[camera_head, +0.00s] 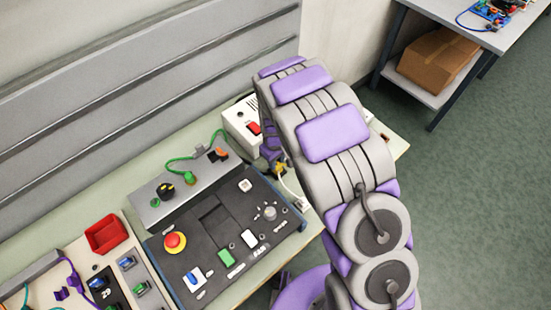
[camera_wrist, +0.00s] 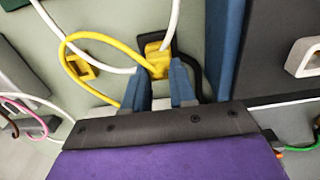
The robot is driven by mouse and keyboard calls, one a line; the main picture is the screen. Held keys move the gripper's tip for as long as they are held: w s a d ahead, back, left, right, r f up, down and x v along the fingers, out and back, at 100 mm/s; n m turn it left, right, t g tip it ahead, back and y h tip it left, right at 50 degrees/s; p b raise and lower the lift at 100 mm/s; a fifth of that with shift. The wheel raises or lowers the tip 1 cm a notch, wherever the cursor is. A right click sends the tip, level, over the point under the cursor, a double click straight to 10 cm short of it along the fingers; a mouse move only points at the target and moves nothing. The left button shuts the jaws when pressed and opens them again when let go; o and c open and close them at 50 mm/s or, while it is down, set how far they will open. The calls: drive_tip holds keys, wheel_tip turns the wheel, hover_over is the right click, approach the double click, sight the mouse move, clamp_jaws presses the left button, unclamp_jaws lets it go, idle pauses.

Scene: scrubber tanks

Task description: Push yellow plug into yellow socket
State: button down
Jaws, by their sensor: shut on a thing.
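In the wrist view the yellow plug (camera_wrist: 157,62) is between the tips of my gripper (camera_wrist: 160,78), which is shut on it. A yellow cable (camera_wrist: 88,36) loops from it to the left. A yellow square frame (camera_wrist: 82,66), which looks like the yellow socket, lies left of the plug, apart from it. In the head view my arm hides most of my gripper. A small yellow piece (camera_head: 280,168), seemingly the plug or its cable, shows beside the arm near the white box (camera_head: 237,122). The plug's front end cannot be made out.
White cables (camera_wrist: 100,69) cross near the plug and the yellow frame. A dark control panel (camera_head: 218,215) with a red button (camera_head: 175,242) lies left of my arm. A grey box with a green plug (camera_head: 190,178) stands behind it. A red bin (camera_head: 106,234) is further left.

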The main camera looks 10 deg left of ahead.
drive_tip(key=shift+f, duration=0.25)
drive_tip(key=shift+c, duration=1.8)
unclamp_jaws()
drive_tip(key=shift+r, duration=0.15)
drive_tip(key=shift+r+p, duration=0.95)
drive_tip(key=shift+r, duration=3.25)
